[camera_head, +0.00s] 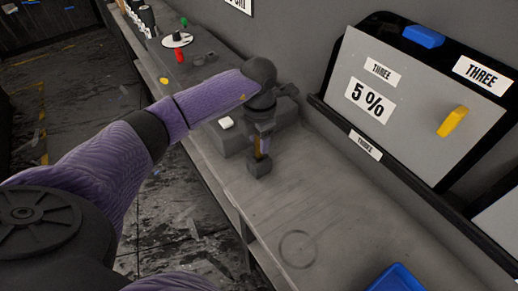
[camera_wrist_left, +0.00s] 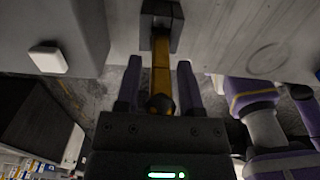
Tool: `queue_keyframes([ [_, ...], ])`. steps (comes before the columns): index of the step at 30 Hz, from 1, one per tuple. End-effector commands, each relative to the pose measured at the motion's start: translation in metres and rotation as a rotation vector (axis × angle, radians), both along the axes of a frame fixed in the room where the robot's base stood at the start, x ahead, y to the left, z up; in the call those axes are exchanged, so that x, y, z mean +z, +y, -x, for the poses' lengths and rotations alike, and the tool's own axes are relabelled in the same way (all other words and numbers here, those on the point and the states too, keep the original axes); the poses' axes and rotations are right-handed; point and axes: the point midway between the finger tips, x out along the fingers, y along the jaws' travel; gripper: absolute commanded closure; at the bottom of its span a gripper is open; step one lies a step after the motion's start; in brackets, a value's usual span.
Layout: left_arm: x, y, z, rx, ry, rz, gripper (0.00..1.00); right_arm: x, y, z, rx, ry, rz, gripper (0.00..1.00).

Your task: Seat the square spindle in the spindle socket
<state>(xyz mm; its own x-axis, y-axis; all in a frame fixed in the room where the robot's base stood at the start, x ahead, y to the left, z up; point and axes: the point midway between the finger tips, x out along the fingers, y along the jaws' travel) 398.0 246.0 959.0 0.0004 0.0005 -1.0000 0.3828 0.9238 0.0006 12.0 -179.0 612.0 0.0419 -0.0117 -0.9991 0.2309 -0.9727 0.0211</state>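My left gripper (camera_head: 263,143) points down over the bench, around an upright orange-brown rod that appears to be the square spindle (camera_wrist_left: 160,70). In the left wrist view, the purple fingers of the left gripper (camera_wrist_left: 159,80) stand on either side of the rod, with narrow gaps showing on both sides, so it looks open. The rod's far end meets a dark square block (camera_head: 260,167), possibly the spindle socket, on the bench; it also shows in the left wrist view (camera_wrist_left: 175,14). I cannot tell how deep the rod sits. My right gripper is not in view.
A grey box with a white button (camera_head: 226,122) stands close behind the gripper. A tilted board (camera_head: 400,110) with a blue block (camera_head: 423,37) and a yellow block (camera_head: 453,121) is at right. A blue tray (camera_head: 397,279) is at the near edge. The bench between is clear.

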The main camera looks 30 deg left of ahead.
Motion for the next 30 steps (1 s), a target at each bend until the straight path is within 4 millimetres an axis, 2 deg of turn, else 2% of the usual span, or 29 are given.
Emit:
queue_keyframes([
  [1, 0.000, 0.000, 0.000, 0.000, 0.000, 0.000, 0.63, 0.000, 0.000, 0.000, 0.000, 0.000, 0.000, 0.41],
  [6, 0.000, 0.000, 0.000, 0.000, 0.000, 0.000, 0.99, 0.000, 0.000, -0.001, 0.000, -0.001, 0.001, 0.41],
  [19, 0.004, 0.000, 0.000, 0.000, -0.001, 0.000, 1.00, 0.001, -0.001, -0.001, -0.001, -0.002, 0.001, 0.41],
  [22, 0.025, 0.000, -0.001, 0.001, -0.004, 0.000, 1.00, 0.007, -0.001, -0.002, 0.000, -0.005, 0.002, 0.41],
  [27, 0.072, 0.000, -0.001, 0.000, -0.005, 0.000, 1.00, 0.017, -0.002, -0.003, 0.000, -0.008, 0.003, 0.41],
  [30, 0.091, 0.000, 0.000, 0.000, -0.002, 0.000, 1.00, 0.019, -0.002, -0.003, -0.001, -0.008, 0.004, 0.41],
])
